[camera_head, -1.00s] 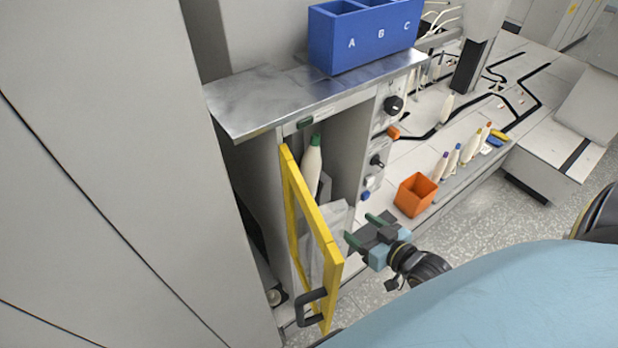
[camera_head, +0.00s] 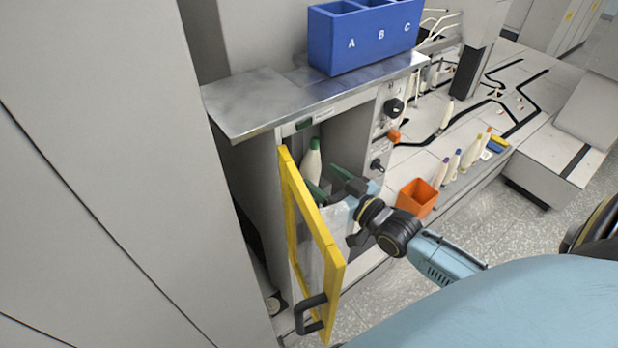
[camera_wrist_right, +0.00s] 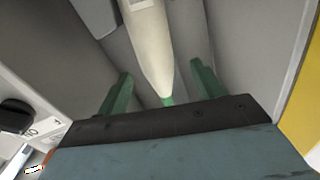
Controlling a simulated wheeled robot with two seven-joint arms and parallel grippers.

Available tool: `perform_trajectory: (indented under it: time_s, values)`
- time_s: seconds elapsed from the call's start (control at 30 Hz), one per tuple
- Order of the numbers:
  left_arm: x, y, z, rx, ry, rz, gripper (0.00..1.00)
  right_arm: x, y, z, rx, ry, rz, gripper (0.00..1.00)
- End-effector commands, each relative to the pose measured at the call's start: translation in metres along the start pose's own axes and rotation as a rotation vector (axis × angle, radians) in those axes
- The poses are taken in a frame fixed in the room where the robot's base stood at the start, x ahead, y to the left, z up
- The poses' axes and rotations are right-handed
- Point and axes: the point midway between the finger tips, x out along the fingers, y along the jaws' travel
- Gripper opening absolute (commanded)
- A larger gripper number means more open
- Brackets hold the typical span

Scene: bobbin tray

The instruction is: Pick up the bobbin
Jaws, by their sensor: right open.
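The bobbin (camera_head: 312,163), white with a green top, stands inside the open cabinet, behind the yellow door frame. My right gripper (camera_head: 326,181) is open at the cabinet opening, close in front of the bobbin, with its green fingers pointing in. In the right wrist view the bobbin (camera_wrist_right: 152,45) is ahead, its narrow end pointing toward the gripper, between the two green fingers of the right gripper (camera_wrist_right: 160,88). I cannot tell whether they touch it. The bobbin's lower part is hidden in the head view. My left gripper is not in view.
The yellow-framed door (camera_head: 312,245) stands open left of my right arm. A blue box marked A, B, C (camera_head: 362,38) sits on the metal top (camera_head: 262,98). An orange bin (camera_head: 416,200) and several other bobbins (camera_head: 468,158) stand on the right.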

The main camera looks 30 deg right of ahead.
Motion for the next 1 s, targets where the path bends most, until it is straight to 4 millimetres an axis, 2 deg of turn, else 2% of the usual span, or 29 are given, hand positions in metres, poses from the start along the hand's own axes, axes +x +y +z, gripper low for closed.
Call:
perform_trajectory:
  time_s: [0.33, 0.43, 0.67, 0.77, 1.0]
  values:
    - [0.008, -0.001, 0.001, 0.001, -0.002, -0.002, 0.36, 0.043, 0.004, 0.003, 0.0, 0.003, 0.0, 0.68]
    - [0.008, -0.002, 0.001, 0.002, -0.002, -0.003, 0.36, 0.05, 0.004, 0.003, 0.0, 0.001, 0.0, 0.68]
    - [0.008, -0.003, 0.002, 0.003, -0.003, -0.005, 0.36, 0.051, 0.004, 0.003, 0.0, 0.0, 0.0, 0.68]
    - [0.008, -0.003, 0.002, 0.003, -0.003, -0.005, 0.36, 0.05, 0.004, 0.003, 0.0, 0.0, 0.0, 0.57]
    - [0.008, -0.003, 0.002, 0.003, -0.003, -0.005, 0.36, 0.05, 0.004, 0.003, 0.0, 0.0, 0.0, 0.26]
